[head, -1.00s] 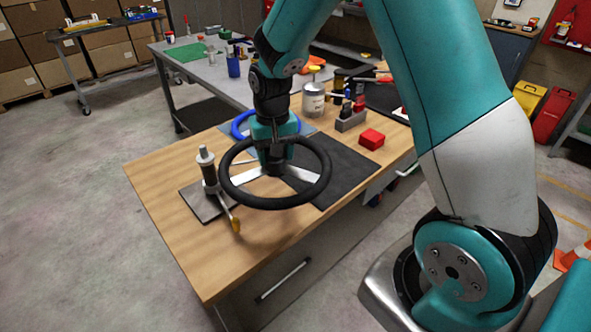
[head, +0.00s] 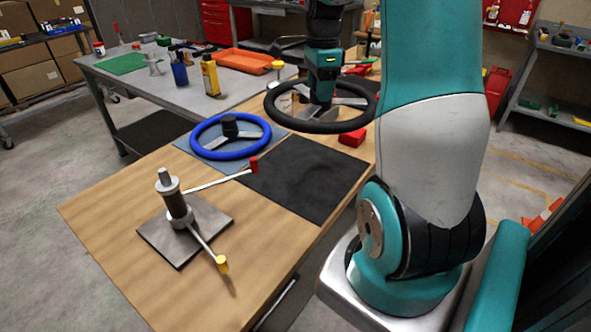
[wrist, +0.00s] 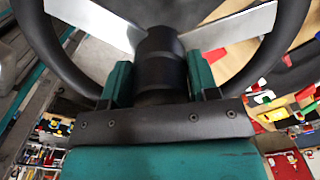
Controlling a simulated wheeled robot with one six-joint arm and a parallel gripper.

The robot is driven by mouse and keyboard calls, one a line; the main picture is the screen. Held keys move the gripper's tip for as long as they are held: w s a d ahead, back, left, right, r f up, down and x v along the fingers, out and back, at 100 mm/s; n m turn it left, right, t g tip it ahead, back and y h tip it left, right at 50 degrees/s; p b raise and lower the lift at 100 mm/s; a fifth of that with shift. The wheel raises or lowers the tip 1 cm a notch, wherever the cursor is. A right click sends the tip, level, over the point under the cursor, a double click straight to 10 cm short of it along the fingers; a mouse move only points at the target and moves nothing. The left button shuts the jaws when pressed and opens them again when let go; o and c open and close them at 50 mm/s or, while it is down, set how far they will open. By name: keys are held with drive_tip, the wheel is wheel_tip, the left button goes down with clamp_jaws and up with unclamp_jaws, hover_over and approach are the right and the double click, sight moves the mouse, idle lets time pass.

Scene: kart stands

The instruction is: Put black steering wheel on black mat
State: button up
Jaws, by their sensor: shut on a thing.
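The black steering wheel (head: 286,126) is in my gripper (head: 322,104), held above the far end of the wooden bench. In the wrist view the two teal jaws (wrist: 160,85) are shut on the dark hub of the wheel (wrist: 160,42); its metal spokes and black rim show beyond. The black mat (head: 305,180) lies bare on the bench, nearer than the wheel and a little to its left in the head view. A blue steering wheel (head: 204,140) rests on a blue-grey mat (head: 187,142) left of the black mat.
A metal stand (head: 176,200) with a post and lever arms sits on a plate at the near left of the bench. A red box (head: 352,138) stands just beyond the black mat. A grey table (head: 190,95) with a yellow bottle (head: 210,78) and orange tray (head: 240,61) is behind.

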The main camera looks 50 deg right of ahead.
drive_tip(key=shift+s+d+m, duration=0.15)
drive_tip(key=shift+d+m, duration=0.2)
drive_tip(key=shift+m, duration=0.05)
drive_tip(key=shift+f, duration=0.35)
drive_tip(key=f, duration=0.9)
drive_tip(key=f+p, duration=0.1)
drive_tip(key=f, duration=0.9)
drive_tip(key=shift+d, duration=0.2)
drive_tip(key=shift+f, duration=0.1)
drive_tip(key=o, duration=1.4)
drive_tip(key=shift+s, duration=0.1)
